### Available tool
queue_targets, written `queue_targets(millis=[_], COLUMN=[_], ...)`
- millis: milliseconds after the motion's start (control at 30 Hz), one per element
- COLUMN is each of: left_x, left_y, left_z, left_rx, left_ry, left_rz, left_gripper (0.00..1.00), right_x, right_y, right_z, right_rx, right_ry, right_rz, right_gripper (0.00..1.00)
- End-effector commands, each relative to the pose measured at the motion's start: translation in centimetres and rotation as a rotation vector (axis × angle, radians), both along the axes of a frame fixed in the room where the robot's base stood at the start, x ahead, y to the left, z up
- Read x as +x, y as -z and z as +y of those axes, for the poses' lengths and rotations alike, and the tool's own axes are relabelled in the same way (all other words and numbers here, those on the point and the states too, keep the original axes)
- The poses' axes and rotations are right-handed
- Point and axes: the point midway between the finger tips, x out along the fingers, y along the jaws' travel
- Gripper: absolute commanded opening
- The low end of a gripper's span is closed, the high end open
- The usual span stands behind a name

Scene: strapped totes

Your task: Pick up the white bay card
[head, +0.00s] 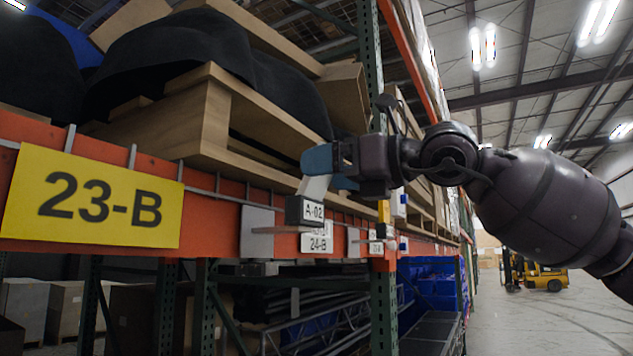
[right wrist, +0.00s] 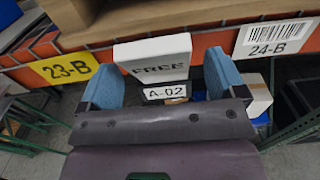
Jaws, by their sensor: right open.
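The white bay card (head: 315,187) rises at a tilt from a small dark holder (head: 305,211) labelled A-02 on the front of the orange rack beam. In the right wrist view the card (right wrist: 155,50) reads FREE, and the A-02 label (right wrist: 165,93) shows nearer to me. My right gripper (head: 326,168) is at the upper part of the card. Its blue fingers are open, one on each side of the card, as the right wrist view (right wrist: 163,72) shows. A gap shows beside the right finger; contact at the left finger I cannot tell. My left gripper is not in view.
The orange beam (head: 220,200) carries a yellow 23-B sign (head: 93,199) and a white 24-B label (head: 318,239). A grey plate (head: 257,231) juts out beside the holder. Wooden pallets (head: 205,120) with black-covered loads sit above. The aisle at right is open, with a yellow forklift (head: 535,272) far off.

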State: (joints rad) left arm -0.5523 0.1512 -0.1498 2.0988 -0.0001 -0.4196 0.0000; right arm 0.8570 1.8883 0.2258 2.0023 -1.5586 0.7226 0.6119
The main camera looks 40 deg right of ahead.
Motion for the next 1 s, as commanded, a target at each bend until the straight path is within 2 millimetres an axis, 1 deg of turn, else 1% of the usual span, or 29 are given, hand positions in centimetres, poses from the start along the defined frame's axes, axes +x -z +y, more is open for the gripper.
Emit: queue_targets(millis=[200, 400, 767, 800, 867, 1000], left_x=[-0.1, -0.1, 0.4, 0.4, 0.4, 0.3], left_y=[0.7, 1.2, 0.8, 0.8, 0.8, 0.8], left_z=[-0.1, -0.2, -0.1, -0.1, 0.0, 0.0], left_rx=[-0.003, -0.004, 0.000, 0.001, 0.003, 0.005], left_ry=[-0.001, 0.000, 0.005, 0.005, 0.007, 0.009], left_rz=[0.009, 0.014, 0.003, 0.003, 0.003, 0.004], left_gripper=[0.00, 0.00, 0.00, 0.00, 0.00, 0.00], right_x=[1.3, 2.1, 2.2, 2.2, 2.2, 2.2], right_y=[0.4, 0.2, -0.1, -0.1, -0.1, 0.0], right_z=[0.2, 0.7, 0.9, 0.9, 0.9, 0.9], right_rx=[-0.002, 0.000, 0.000, 0.000, 0.000, 0.000], right_ry=[0.006, 0.003, 0.000, 0.000, 0.000, 0.000], right_rz=[0.007, 0.003, -0.001, -0.001, -0.001, -0.001], right_gripper=[0.89, 0.89, 0.89, 0.86, 0.77, 0.56])
